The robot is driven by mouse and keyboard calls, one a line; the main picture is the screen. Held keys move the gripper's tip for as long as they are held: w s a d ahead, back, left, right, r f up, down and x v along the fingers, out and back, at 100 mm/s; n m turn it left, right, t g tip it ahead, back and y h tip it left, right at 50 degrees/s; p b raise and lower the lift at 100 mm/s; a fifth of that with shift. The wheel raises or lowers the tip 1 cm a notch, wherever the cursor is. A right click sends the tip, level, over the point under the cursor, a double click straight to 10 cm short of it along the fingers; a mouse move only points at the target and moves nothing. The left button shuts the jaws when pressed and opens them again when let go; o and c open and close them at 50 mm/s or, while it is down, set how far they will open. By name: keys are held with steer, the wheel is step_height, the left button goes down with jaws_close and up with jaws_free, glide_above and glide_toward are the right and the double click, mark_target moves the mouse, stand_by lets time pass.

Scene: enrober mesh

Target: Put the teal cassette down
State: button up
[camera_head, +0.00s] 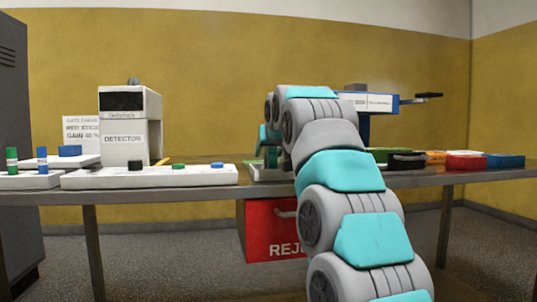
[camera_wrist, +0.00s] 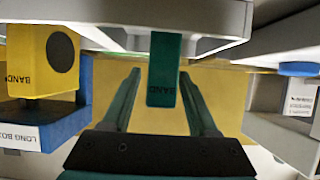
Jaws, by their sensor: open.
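The teal cassette (camera_wrist: 164,75), lettered "BAND", is upright between the fingers of my gripper (camera_wrist: 160,74) in the wrist view. The two dark green fingers are spread, with a visible gap on each side of the cassette. The cassette's upper end meets a pale grey overhanging part. I cannot tell what bears its weight. In the head view my own arm hides the gripper and most of the space around it.
In the wrist view a yellow cassette (camera_wrist: 55,60) sits at a blue holder (camera_wrist: 72,122) on the left; a grey block (camera_wrist: 285,115) is close on the right. In the head view the white detector (camera_head: 124,145) and a white button panel (camera_head: 150,177) stand left; a red reject bin (camera_head: 268,228) hangs below the table.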

steer(key=v, duration=1)
steer(key=shift+s+r, duration=0.2)
steer(key=shift+s, duration=0.1)
